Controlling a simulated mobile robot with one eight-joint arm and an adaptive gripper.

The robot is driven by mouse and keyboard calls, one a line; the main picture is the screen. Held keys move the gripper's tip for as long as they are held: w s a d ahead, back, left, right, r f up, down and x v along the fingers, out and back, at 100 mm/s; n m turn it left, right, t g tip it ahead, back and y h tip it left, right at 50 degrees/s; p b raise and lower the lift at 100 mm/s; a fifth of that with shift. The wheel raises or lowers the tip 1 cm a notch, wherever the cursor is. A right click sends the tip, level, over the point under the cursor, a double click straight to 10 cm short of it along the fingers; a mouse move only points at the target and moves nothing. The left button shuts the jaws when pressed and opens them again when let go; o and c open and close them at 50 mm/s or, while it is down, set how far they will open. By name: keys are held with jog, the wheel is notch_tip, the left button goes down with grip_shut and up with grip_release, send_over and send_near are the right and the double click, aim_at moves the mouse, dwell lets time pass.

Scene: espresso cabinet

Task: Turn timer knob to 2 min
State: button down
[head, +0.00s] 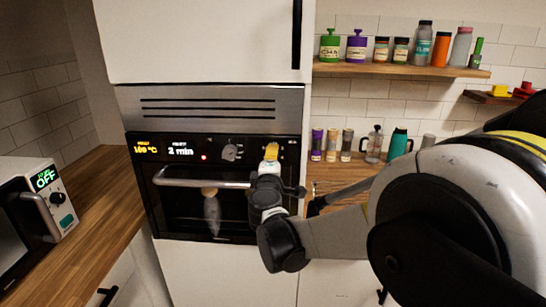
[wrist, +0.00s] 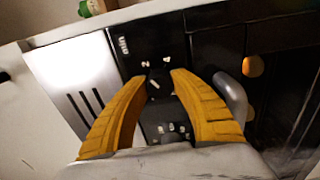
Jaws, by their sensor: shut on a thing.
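The black oven (head: 216,215) has a control panel whose display (head: 180,151) reads 2 min. My gripper (head: 271,152), with yellow fingers, is at the right part of this panel. It covers the timer knob there in the head view. In the wrist view the fingers (wrist: 158,84) reach to the panel, one on each side of the dark knob (wrist: 158,87), and are shut on it. The knob is hard to make out against the black panel, and its pointer cannot be read. White marks show around it.
Another knob (head: 232,152) sits left of my gripper. The oven's bar handle (head: 200,181) runs just below the panel, close to my wrist. A second display (head: 146,149) glows orange at left. A microwave (head: 40,205) stands on the left counter.

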jog(key=shift+m, duration=0.3)
jog(key=c, duration=1)
grip_release()
jog(key=shift+s, duration=0.1)
jog(key=s, duration=1.1)
jog(key=shift+s+a, duration=0.15)
jog(key=shift+s, duration=0.25)
